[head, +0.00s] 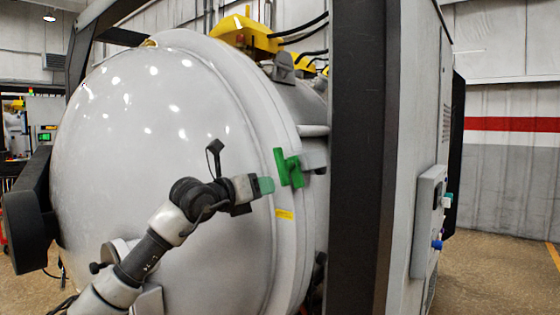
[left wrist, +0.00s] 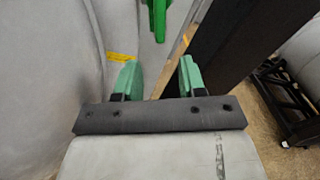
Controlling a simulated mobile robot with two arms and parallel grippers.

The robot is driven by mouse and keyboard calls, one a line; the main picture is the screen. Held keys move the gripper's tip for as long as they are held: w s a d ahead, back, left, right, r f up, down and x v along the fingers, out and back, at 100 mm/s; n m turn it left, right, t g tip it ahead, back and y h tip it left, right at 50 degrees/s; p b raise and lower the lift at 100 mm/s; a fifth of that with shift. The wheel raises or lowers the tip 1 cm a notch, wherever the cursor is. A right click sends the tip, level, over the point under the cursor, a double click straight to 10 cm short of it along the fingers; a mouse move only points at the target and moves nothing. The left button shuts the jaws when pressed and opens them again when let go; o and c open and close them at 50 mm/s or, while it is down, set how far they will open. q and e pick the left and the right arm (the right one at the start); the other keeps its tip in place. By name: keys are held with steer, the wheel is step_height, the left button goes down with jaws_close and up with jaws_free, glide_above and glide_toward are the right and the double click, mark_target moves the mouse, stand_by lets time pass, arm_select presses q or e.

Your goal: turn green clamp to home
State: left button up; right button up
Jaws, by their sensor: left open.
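The green clamp (head: 289,168) sits on the rim of the large round furnace door (head: 150,130), near the door's right edge. In the left wrist view the clamp (left wrist: 159,14) shows at the top, ahead of the fingers and partly cut off by the frame edge. My left gripper (head: 266,185) has pale green fingers and is just left of the clamp in the head view. In the left wrist view my left gripper (left wrist: 157,78) is open, with nothing between its fingers. A gap shows between fingers and clamp. My right gripper is in neither view.
A dark upright post (head: 357,150) stands right of the clamp, beside a grey cabinet (head: 415,140). A yellow label (head: 284,214) is on the rim below the clamp. A black wheeled frame (left wrist: 290,100) stands on the floor at right. Open floor shows at far right.

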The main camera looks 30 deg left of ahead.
mark_target(278, 167)
arm_select(q)
step_height(278, 167, up, 4)
steer(key=s+y, duration=0.1)
steer(key=s, duration=0.1)
steer(key=shift+t, duration=0.3)
steer(key=w+p, duration=0.5)
steer(key=w, duration=0.5)
steer(key=shift+f+p, duration=0.1)
steer(key=shift+p, duration=0.3)
steer(key=shift+w+d+f, duration=0.1)
steer(key=shift+w+f, duration=0.1)
steer(key=shift+w, duration=0.4)
jaws_close()
